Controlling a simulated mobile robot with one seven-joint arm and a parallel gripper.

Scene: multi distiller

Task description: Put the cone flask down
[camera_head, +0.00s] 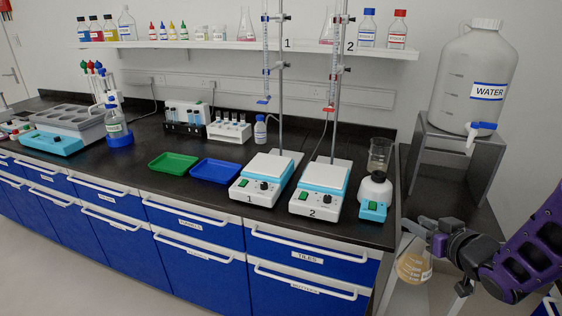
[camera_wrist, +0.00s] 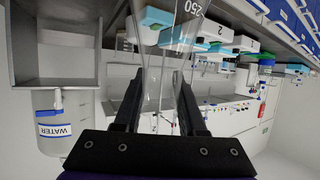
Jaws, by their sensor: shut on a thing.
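The cone flask (camera_head: 413,265) is clear glass with an amber-looking lower part. It hangs in the air at the lower right, in front of the water stand and beyond the bench's right end. My gripper (camera_head: 428,232) is shut on its upper part. In the wrist view the cone flask (camera_wrist: 172,40) reaches up between the two black fingers of my gripper (camera_wrist: 160,95), and a "250" mark shows on its glass. The flask's base is outside the wrist view.
The black bench (camera_head: 340,228) carries hotplate 1 (camera_head: 258,192), hotplate 2 (camera_head: 314,204), a small blue-based device (camera_head: 373,211), a green tray (camera_head: 173,162) and a blue tray (camera_head: 215,171). A large water container (camera_head: 470,85) stands on a grey stand (camera_head: 487,150) at the right. The bench front strip before the trays is clear.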

